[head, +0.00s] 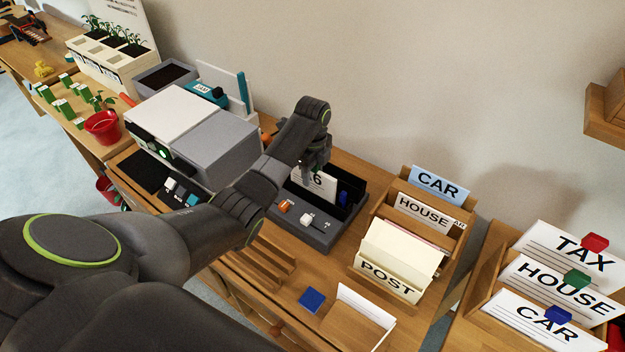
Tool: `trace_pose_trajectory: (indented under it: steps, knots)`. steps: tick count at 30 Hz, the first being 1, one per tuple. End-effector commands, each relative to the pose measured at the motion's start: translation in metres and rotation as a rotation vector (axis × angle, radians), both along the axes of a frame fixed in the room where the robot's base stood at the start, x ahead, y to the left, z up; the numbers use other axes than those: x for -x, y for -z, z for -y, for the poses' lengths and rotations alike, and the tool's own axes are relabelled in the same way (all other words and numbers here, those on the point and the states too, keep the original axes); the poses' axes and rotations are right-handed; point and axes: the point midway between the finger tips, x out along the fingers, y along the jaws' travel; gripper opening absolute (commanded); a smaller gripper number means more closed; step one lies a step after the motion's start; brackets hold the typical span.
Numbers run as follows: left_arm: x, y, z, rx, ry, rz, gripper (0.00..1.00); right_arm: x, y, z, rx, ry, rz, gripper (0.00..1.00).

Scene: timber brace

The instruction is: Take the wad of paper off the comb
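My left gripper (318,162) points down over a dark grey desk device (318,232) with an orange and a white knob on its front. White paper (308,184) marked with a "6" stands upright in this device, directly under the gripper. The fingertips are small and dark against the device, so I cannot tell whether they are open or touch the paper. A blue piece (343,198) stands right of the paper. I cannot make out a comb for certain; the paper may hide it. My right gripper is not in view.
A grey and white machine (205,135) stands left of the device, partly behind my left arm. A wooden sorter (392,205) with CAR, HOUSE and POST cards stands to the right. A blue block (312,300) and an open tray (362,322) lie in front. The wall is close behind.

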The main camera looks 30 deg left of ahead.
Motion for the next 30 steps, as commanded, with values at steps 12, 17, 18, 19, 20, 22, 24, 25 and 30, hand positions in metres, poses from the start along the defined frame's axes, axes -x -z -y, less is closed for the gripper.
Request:
trace_pose_trajectory:
  steps: [12, 17, 18, 19, 20, 22, 24, 25, 30]
  knots:
    - [0.0002, 0.0093, -0.0002, -0.001, 0.001, 0.000, 0.30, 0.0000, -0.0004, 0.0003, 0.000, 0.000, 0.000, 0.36]
    - [0.0002, 0.0091, -0.0001, -0.001, 0.000, 0.000, 0.09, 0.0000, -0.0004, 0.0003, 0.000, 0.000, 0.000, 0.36]
    - [0.0002, 0.0091, -0.0001, -0.001, 0.000, 0.000, 0.03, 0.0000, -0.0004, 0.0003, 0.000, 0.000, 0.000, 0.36]
    - [0.0002, 0.0091, -0.0001, -0.001, 0.000, 0.000, 0.00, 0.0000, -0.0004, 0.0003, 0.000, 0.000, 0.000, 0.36]
    - [0.0002, 0.0091, -0.0001, -0.001, 0.000, 0.000, 0.00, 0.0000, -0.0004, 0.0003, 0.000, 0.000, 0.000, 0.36]
    - [0.0000, 0.0087, -0.0001, -0.001, 0.001, 0.001, 0.00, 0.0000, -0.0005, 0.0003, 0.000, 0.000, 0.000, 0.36]
    - [-0.0001, 0.0087, -0.0001, -0.001, 0.001, 0.001, 0.00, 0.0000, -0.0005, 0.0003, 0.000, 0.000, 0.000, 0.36]
    - [-0.0001, 0.0087, -0.0001, -0.001, 0.001, 0.001, 0.00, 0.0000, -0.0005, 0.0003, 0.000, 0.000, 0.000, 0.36]
    - [-0.0005, 0.0043, -0.0002, -0.001, 0.000, 0.002, 0.00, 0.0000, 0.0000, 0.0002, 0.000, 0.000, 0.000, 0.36]
